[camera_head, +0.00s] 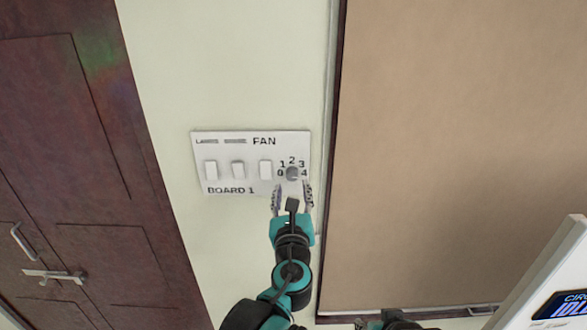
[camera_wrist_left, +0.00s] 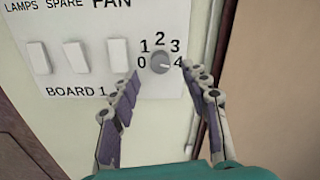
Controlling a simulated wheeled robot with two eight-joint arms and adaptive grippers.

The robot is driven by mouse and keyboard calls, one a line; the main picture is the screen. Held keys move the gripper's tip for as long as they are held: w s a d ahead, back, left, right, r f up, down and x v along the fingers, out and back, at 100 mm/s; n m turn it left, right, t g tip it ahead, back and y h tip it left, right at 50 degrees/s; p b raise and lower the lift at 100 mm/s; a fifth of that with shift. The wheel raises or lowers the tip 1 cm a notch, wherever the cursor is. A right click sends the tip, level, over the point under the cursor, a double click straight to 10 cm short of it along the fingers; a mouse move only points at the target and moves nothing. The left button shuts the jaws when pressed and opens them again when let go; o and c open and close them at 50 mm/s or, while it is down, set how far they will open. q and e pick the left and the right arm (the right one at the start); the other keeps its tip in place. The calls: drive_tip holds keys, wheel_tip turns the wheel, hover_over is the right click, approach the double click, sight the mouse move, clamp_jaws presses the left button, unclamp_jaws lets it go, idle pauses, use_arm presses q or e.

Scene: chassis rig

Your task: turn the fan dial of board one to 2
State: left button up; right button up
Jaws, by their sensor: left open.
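Board one (camera_head: 225,180) is a white panel on the pale wall, labelled BOARD 1. Its grey round fan dial (camera_head: 292,173) is at the right end, ringed by the numbers 0 to 4. In the left wrist view the dial (camera_wrist_left: 160,61) has a pale mark on its right side, towards 4. My left gripper (camera_head: 292,190) is open just below the dial. In the left wrist view its fingers (camera_wrist_left: 158,78) are spread to either side of the dial's lower part, with nothing between them. Whether they touch the panel is unclear.
Three white rocker switches (camera_head: 238,170) sit left of the dial. A dark wooden door (camera_head: 70,130) is at left, and a large tan panel in a dark frame (camera_head: 450,150) at right. A white device with a display (camera_head: 550,290) is at lower right. My right arm barely shows at the bottom edge.

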sight(292, 175)
use_arm(q)
drive_tip(key=w+p, duration=0.1)
drive_tip(key=w, duration=0.5)
drive_tip(key=shift+w, duration=0.3)
clamp_jaws()
